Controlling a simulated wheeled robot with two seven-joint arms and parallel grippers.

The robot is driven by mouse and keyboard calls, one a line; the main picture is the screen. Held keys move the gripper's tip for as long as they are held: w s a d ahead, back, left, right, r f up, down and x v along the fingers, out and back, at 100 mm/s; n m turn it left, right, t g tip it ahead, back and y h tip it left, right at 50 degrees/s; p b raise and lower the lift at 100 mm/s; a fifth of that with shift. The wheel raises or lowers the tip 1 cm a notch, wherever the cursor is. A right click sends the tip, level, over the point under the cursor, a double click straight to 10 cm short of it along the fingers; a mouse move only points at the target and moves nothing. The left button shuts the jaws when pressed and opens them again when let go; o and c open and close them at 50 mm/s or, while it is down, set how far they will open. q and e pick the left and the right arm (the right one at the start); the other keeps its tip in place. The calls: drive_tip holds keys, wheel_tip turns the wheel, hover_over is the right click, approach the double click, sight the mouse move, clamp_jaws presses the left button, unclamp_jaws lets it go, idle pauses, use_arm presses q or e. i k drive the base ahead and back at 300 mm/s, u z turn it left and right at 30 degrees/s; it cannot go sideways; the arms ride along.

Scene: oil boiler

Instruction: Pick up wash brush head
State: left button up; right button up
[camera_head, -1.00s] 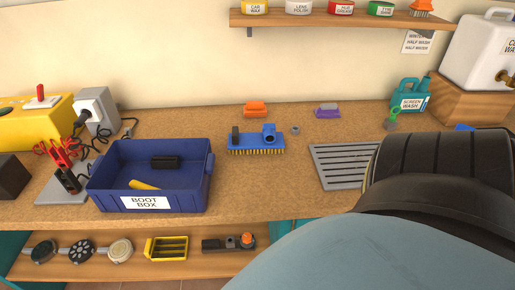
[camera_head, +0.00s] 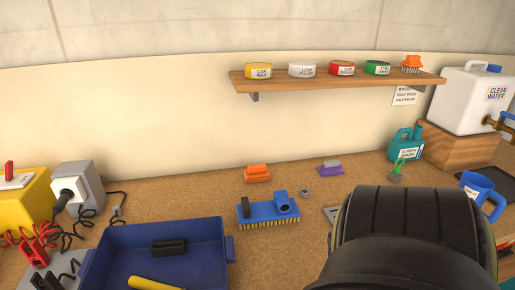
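A blue brush head (camera_head: 268,210) with yellow bristles lies bristles down on the bench, right of the blue bin. It has a raised round blue socket at its right end and a dark upright part at its left. A small grey ring (camera_head: 305,191) lies just behind it to the right. A small orange brush (camera_head: 257,173) and a purple one (camera_head: 330,168) lie farther back. Neither of my grippers is in view.
A blue bin (camera_head: 207,260) stands front left, holding a black block and a yellow item. A large dark ribbed form (camera_head: 413,225) hides the lower right. A shelf (camera_head: 335,80) with tins hangs above. Screen wash (camera_head: 405,145), a blue mug (camera_head: 480,190) and a water tank (camera_head: 470,98) stand right.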

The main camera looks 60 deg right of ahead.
sight(283, 208)
drive_tip(key=z, duration=2.05)
